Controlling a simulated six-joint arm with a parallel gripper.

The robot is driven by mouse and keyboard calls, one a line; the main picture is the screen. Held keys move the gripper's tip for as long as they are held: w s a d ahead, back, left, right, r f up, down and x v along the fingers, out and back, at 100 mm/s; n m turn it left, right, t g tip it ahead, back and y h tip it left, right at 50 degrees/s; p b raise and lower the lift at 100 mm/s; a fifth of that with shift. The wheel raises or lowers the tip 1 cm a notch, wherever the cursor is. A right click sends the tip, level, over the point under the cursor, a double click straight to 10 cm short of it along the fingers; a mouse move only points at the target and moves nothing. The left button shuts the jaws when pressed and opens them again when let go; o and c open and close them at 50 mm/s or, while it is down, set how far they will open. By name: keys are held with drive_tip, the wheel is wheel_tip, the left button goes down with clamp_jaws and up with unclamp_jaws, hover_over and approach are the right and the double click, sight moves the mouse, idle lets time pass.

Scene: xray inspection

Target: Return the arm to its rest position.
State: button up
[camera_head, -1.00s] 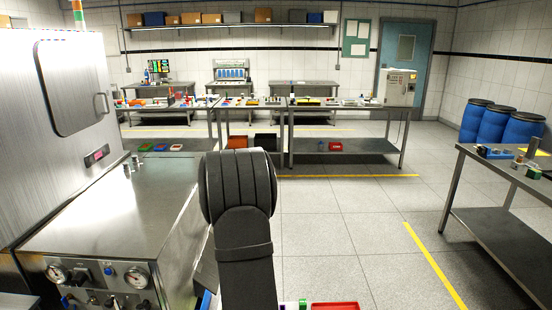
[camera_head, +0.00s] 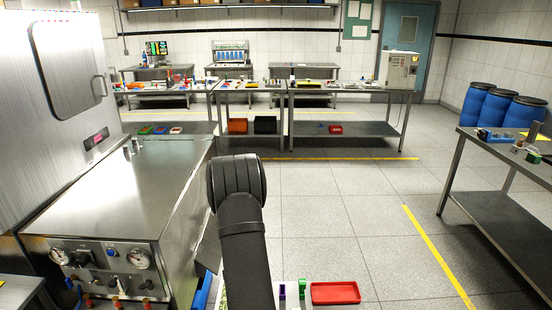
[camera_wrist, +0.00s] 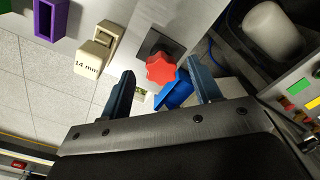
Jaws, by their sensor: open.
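My gripper (camera_wrist: 160,97) shows in the wrist view with its two dark fingers spread apart and nothing between them. A red star-shaped knob (camera_wrist: 161,68) and a blue part (camera_wrist: 174,92) lie beyond the fingers; I cannot tell the exact distance. In the head view my dark arm rises in the lower middle, and my gripper is not visible there.
A cream block marked 14 mm (camera_wrist: 97,52) and a purple block (camera_wrist: 50,18) are near the gripper. In the head view, a red tray (camera_head: 335,292) sits at the bottom, a steel cabinet (camera_head: 110,205) stands left, and a steel table (camera_head: 500,210) stands right. Open floor lies between.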

drive_tip(key=shift+r, duration=2.8)
drive_tip(key=shift+o, duration=0.4)
drive_tip(key=o, duration=0.4)
drive_tip(key=shift+s, duration=0.1)
drive_tip(key=shift+c, duration=0.2)
drive_tip(key=o, duration=0.5)
drive_tip(key=shift+n, duration=0.5)
drive_tip(key=s+d+r, duration=0.2)
drive_tip(key=shift+d+r, duration=0.15)
drive_tip(key=shift+d, duration=0.25)
drive_tip(key=s+d+r+n, duration=0.4)
drive_tip(key=s+d, duration=0.2)
drive_tip(key=s, duration=0.5)
drive_tip(key=s+d+r+n, duration=0.4)
drive_tip(key=s+d, duration=0.2)
drive_tip(key=s, duration=0.4)
drive_tip(key=shift+f, duration=4.75)
